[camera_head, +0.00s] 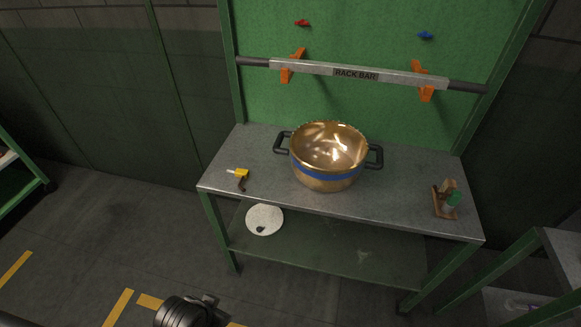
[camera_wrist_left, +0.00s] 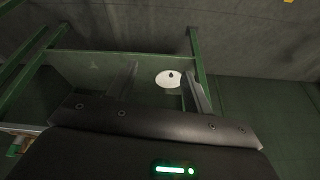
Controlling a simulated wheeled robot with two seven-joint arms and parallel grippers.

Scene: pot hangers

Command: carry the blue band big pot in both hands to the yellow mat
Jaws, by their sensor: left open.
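The blue band big pot (camera_head: 328,158) is gold with a blue band around its lower wall and a dark handle on each side. It stands upright on the grey top of the workbench (camera_head: 385,200). My left gripper, partly in view at the bottom edge of the head view (camera_head: 208,302), is low in front of the bench and apart from the pot. In the left wrist view its two fingers (camera_wrist_left: 160,85) are spread with nothing held between them. The pot does not show clearly there. My right gripper is not in view. I see no yellow mat.
A yellow-handled tool (camera_head: 240,176) lies left of the pot. A small brown holder with a green item (camera_head: 449,200) stands at the right. A white plate (camera_head: 265,219) lies on the lower shelf. The rack bar (camera_head: 355,73) with orange brackets spans the green board behind.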

